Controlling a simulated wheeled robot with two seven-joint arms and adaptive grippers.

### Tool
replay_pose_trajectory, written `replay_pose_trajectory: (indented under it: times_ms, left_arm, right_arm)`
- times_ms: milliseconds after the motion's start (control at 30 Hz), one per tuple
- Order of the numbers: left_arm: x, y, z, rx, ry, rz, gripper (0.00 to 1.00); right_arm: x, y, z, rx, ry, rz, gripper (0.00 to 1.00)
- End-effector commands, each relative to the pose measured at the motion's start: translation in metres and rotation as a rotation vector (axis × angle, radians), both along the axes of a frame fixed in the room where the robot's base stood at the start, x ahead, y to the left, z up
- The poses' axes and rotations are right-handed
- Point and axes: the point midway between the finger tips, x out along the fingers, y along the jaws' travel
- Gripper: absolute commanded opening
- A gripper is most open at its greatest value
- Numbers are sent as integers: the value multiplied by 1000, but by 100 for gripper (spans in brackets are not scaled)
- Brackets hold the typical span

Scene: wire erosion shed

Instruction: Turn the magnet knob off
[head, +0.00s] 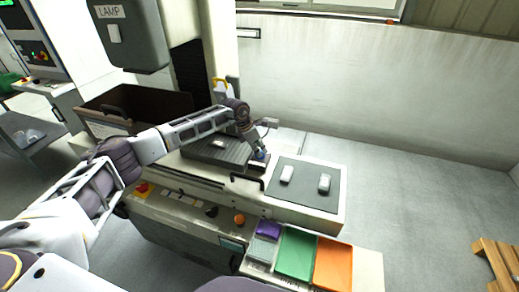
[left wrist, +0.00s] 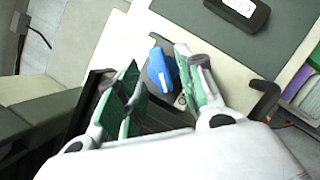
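The magnet knob, a blue handle (left wrist: 160,70), shows in the left wrist view between the two fingers of my left gripper (left wrist: 157,60). Those fingers have green pads and stand apart, with a gap on the knob's left; on its right the finger is close, and I cannot tell if it touches. In the head view the blue knob (head: 261,155) is small, at the right end of the dark ribbed chuck (head: 218,152), with my left gripper (head: 258,147) just over it. The gripper hides part of the knob. My right gripper does not show.
A grey mat (head: 305,190) with two small blocks lies right of the chuck. A black hooked handle (head: 247,180) sticks up in front. Green (head: 295,252) and orange (head: 333,262) trays sit at the front right. The lamp housing (head: 128,35) hangs at upper left.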

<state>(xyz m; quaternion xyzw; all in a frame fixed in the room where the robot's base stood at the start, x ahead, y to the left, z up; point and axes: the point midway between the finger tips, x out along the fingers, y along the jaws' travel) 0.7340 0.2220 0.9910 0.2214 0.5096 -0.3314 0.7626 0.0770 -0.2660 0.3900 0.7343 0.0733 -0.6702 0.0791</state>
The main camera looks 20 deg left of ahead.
Motion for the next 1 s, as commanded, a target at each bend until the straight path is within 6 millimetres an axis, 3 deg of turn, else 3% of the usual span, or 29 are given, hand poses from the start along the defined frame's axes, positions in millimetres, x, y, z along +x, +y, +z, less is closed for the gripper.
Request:
replay_pose_trajectory:
  times_ms: [200,567,867,1000]
  left_arm:
    - [3,-4,-13,0,0,0,38]
    - [4,-5,-16,0,0,1,38]
    - [4,-5,-16,0,0,0,2]
    - [4,-4,-16,0,0,1,0]
  right_arm:
    - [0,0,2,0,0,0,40]
    - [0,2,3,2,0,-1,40]
    - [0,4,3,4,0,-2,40]
    - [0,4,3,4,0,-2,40]
